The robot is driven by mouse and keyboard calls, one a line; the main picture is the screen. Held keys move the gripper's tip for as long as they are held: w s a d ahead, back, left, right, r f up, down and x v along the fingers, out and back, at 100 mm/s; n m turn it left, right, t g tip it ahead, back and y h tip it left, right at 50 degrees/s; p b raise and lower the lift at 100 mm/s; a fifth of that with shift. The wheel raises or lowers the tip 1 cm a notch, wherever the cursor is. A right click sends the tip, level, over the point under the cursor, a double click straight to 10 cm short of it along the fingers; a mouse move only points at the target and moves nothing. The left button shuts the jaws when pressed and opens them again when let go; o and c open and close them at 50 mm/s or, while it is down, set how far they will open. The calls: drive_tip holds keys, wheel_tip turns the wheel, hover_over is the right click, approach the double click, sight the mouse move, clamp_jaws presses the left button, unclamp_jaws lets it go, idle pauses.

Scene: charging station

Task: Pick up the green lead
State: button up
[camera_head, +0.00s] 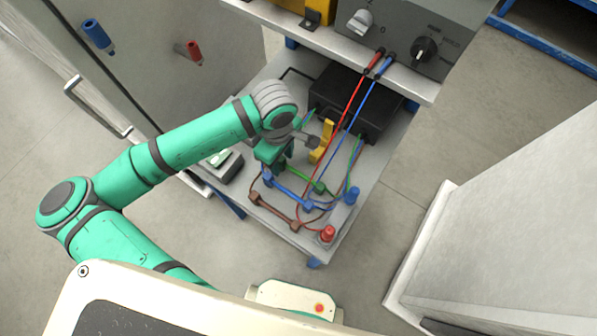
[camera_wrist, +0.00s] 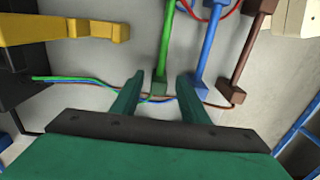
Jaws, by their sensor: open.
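The green lead (camera_wrist: 166,45) is a thin green bar with a block at its near end. In the wrist view its near end lies between the two fingertips of my open gripper (camera_wrist: 160,86); I cannot tell the height gap. In the head view my gripper (camera_head: 278,163) hangs over the shelf, covering part of the green lead (camera_head: 317,186). A blue lead (camera_wrist: 205,50) lies beside it, to the right of the right finger, and a brown lead (camera_wrist: 243,55) lies further right. Both also show in the head view.
A black box (camera_head: 345,105) and a yellow piece (camera_head: 322,142) stand behind the leads. Red and blue cables (camera_head: 352,105) run down from the grey panel (camera_head: 400,30). A red knob (camera_head: 327,234) and a blue knob (camera_head: 351,195) stand near the shelf edge.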

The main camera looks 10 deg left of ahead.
drive_tip(key=shift+w+f, duration=0.1)
drive_tip(key=shift+f, duration=0.9)
clamp_jaws()
drive_tip(key=shift+r, duration=0.1)
